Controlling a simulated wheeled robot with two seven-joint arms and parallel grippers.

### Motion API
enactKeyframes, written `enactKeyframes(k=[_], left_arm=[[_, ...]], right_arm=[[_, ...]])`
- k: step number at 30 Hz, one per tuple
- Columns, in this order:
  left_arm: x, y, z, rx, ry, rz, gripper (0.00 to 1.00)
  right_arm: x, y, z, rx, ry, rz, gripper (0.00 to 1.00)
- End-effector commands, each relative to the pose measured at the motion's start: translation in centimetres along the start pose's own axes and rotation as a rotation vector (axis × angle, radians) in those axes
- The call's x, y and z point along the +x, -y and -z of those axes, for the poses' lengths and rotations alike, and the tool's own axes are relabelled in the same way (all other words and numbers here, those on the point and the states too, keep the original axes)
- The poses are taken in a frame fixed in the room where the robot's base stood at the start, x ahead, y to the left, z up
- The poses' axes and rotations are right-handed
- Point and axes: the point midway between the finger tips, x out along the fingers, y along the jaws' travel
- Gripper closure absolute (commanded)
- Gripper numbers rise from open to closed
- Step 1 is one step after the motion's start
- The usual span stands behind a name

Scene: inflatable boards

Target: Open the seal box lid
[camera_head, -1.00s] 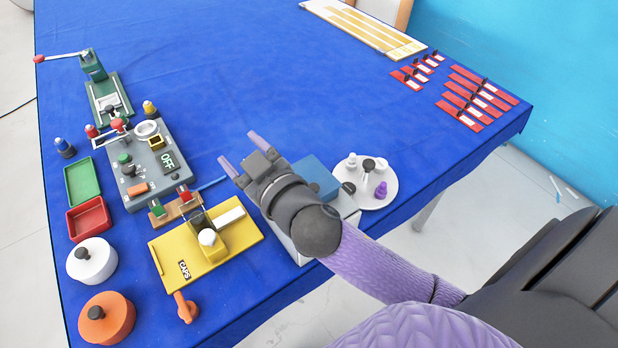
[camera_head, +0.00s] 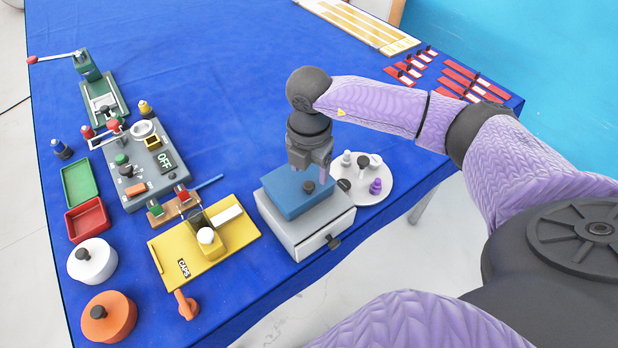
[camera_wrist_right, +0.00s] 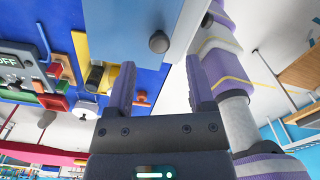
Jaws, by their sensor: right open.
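A grey box (camera_head: 318,236) with a blue lid (camera_head: 284,196) stands at the table's front edge in the head view. The lid lies flat on top and has a small black knob (camera_head: 309,186). My right gripper (camera_head: 315,172) points down just above the lid, close to the knob. In the right wrist view my right gripper (camera_wrist_right: 162,84) has its two purple fingers apart, with nothing between them. The blue lid (camera_wrist_right: 120,30) and the knob (camera_wrist_right: 159,42) show beyond the fingertips. My left gripper is not in view.
A round white plate (camera_head: 374,194) with small pegs stands right of the box. A yellow caps tray (camera_head: 190,262) lies to its left, with a grey control panel (camera_head: 150,165) behind. The blue table (camera_head: 220,80) is clear behind the box.

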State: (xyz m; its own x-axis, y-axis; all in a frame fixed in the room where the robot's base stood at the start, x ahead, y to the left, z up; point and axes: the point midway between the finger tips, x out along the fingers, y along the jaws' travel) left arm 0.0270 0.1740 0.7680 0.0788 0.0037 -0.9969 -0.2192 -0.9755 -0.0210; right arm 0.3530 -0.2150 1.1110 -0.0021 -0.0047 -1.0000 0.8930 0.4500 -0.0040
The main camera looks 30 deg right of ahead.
Motion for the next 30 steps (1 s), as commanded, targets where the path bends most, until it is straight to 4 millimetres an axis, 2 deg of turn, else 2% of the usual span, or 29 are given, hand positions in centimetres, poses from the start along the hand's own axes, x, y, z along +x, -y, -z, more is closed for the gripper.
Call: enactKeyframes(k=[3,6,15,25,30], left_arm=[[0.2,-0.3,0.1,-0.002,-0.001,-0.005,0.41],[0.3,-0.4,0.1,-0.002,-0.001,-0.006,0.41],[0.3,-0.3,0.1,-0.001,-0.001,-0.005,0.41],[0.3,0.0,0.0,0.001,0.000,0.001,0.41],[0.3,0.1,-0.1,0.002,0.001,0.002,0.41]], right_arm=[[2.4,0.0,0.1,-0.001,-0.002,0.002,0.31],[3.6,-0.1,0.1,-0.002,-0.002,-0.001,0.31],[4.0,-0.1,0.1,-0.004,-0.003,-0.003,0.31],[4.0,-0.1,0.1,-0.004,-0.003,-0.004,1.00],[4.0,-0.1,0.1,-0.004,-0.003,-0.004,1.00]])
